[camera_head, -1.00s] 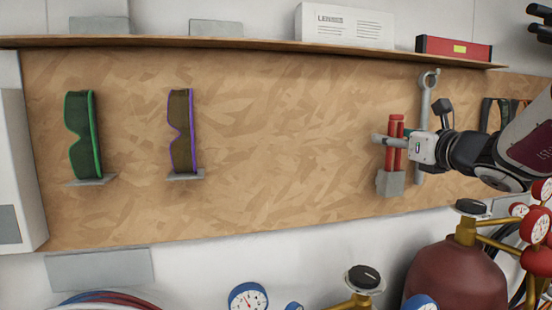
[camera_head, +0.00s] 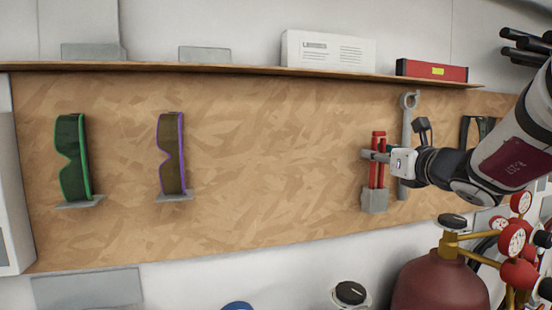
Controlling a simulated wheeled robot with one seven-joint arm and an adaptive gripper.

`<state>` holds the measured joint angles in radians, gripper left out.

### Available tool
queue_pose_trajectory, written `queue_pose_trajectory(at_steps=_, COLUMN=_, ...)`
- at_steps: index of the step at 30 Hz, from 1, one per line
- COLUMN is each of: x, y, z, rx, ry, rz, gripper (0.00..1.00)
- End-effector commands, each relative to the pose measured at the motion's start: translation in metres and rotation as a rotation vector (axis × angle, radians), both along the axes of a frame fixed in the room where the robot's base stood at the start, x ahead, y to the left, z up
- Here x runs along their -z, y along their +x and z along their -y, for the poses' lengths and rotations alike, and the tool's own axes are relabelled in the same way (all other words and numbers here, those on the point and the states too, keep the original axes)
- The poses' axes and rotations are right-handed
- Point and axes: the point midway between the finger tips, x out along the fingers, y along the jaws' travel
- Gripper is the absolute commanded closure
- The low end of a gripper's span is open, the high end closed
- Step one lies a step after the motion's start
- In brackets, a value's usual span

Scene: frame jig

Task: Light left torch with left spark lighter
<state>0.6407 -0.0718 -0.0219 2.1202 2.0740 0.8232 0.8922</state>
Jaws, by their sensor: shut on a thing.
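My gripper (camera_head: 371,156) is at the pegboard on the right, shut on one of the slim red tools (camera_head: 377,160). These stand upright side by side in a small grey holder (camera_head: 375,201) and look like they could be the spark lighters; the view is too small to be sure. The held one still appears to be in or just above the holder. The fingers partly hide the red tools. I cannot make out a torch for certain; dark tools (camera_head: 478,130) hang on the board, partly behind my arm.
A grey wrench (camera_head: 406,140) hangs just right of the holder. Green goggles (camera_head: 72,160) and purple-edged goggles (camera_head: 171,155) sit on small ledges at left. A dark red gas cylinder (camera_head: 440,280) with gauges stands below my arm. The middle of the board (camera_head: 270,150) is clear.

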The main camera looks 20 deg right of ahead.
Motion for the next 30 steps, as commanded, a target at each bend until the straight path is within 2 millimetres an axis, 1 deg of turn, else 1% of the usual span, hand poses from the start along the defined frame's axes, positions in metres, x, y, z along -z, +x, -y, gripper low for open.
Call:
queue_pose_trajectory(at_steps=1, x=-0.007, y=-0.003, z=-0.001, rx=-0.003, ry=0.003, rz=-0.001, gripper=0.86)
queue_pose_trajectory(at_steps=3, x=-0.011, y=-0.004, z=-0.001, rx=-0.003, ry=0.001, rz=-0.001, gripper=0.86)
queue_pose_trajectory(at_steps=14, x=-0.017, y=-0.001, z=-0.001, rx=0.002, ry=-0.002, rz=-0.002, gripper=0.86)
queue_pose_trajectory(at_steps=30, x=-0.041, y=-0.002, z=-0.001, rx=0.001, ry=-0.002, rz=-0.001, gripper=0.86)
